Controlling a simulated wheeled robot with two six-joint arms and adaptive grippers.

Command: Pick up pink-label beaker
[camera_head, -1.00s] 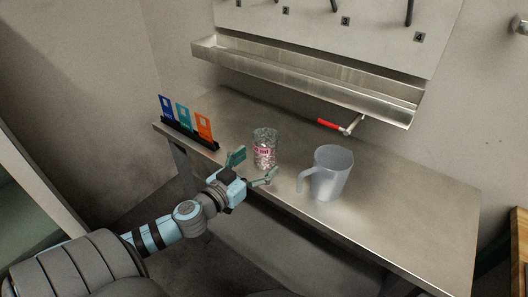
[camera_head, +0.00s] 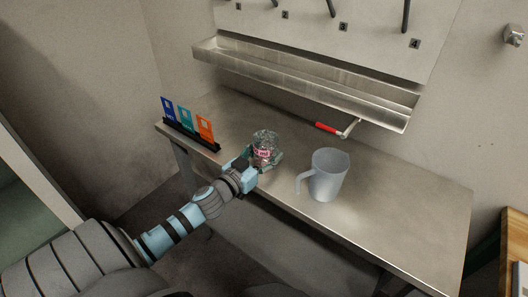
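The pink-label beaker (camera_head: 264,148) is a clear glass vessel with a pink label, upright on the steel table (camera_head: 400,205) in the head view. My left gripper (camera_head: 263,158) is at the beaker, with one finger on its left side and the other at its lower right. The fingers are around the beaker, but I cannot tell whether both press on it. The lower part of the beaker is partly hidden by the gripper. My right gripper is not in view.
A grey pitcher (camera_head: 328,176) stands close to the right of the beaker. A rack with coloured cards (camera_head: 187,122) is at the table's left end. A red-handled tool (camera_head: 328,128) lies behind, below a steel trough (camera_head: 300,78). The table's right part is clear.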

